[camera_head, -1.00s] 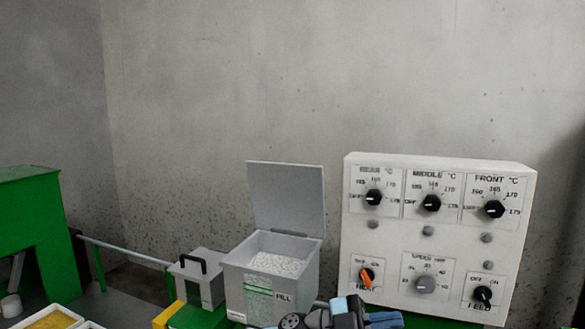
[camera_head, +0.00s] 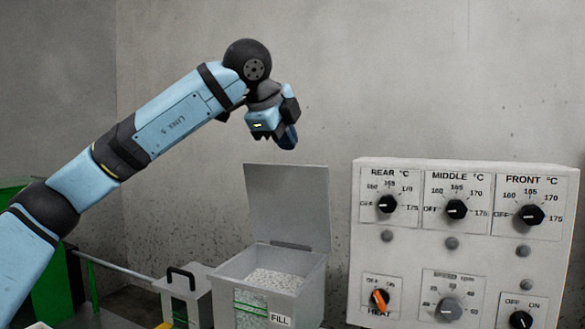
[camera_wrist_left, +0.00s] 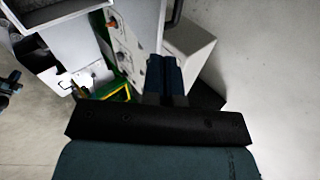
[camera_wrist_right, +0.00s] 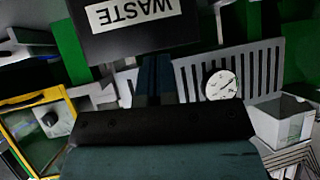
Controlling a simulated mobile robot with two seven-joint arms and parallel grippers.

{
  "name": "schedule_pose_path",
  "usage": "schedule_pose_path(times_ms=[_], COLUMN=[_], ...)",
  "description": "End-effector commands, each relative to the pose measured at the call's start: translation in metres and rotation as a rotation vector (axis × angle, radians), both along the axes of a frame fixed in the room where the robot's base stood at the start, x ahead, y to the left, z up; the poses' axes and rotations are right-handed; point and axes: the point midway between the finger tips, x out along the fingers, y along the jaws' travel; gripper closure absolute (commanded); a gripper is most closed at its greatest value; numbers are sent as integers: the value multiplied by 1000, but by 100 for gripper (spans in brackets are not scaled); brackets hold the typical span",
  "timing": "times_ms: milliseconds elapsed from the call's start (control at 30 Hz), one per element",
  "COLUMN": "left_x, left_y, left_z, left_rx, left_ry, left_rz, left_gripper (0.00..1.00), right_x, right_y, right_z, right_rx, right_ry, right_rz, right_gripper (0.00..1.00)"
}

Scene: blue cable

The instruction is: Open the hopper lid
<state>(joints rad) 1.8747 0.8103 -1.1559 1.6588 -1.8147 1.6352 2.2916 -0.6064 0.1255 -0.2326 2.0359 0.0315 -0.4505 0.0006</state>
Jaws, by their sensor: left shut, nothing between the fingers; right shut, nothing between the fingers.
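The grey hopper lid (camera_head: 287,205) stands upright at the back of the hopper box (camera_head: 288,302). The box is open at the top and holds white pellets (camera_head: 274,280); its front carries a "FILL" label. My left gripper (camera_head: 288,138) hangs in the air above the raised lid, apart from it in the picture. Its blue fingers are together and empty in the left wrist view (camera_wrist_left: 165,72). My right gripper is outside the head view; its fingers are together and empty in the right wrist view (camera_wrist_right: 157,75).
A white control panel (camera_head: 400,270) with several knobs stands right of the hopper. A smaller grey box with a black handle (camera_head: 182,274) is at its left. A black "WASTE" bin (camera_wrist_right: 130,40) and a round gauge (camera_wrist_right: 221,85) show in the right wrist view.

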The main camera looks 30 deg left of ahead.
Motion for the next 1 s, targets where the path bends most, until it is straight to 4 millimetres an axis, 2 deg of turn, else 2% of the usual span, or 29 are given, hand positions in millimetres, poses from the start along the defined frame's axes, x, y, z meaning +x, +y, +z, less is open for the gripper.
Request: schedule_pose_path(times_ms=[33, 100, 233, 700, 1000], left_x=[-5, -8, -5, 49, 61], left_y=[11, 21, 27, 29, 29], left_z=[10, 19, 21, -33, -46], left_rx=[6, 9, 11, 11, 10], left_ry=[-19, -34, -40, -40, -41], left_rz=[52, 103, 136, 132, 130], left_gripper=[100, 100, 100, 100, 100], right_x=[0, 0, 0, -2, -4], right_y=[0, 0, 1, 0, -1], right_z=[-4, -4, -3, 5, 2], right_rx=[1, 1, 2, -7, -12], right_ry=[1, 1, 1, -6, -3], right_rz=[0, 0, 1, 5, 9], right_gripper=[100, 100, 100, 100, 100])
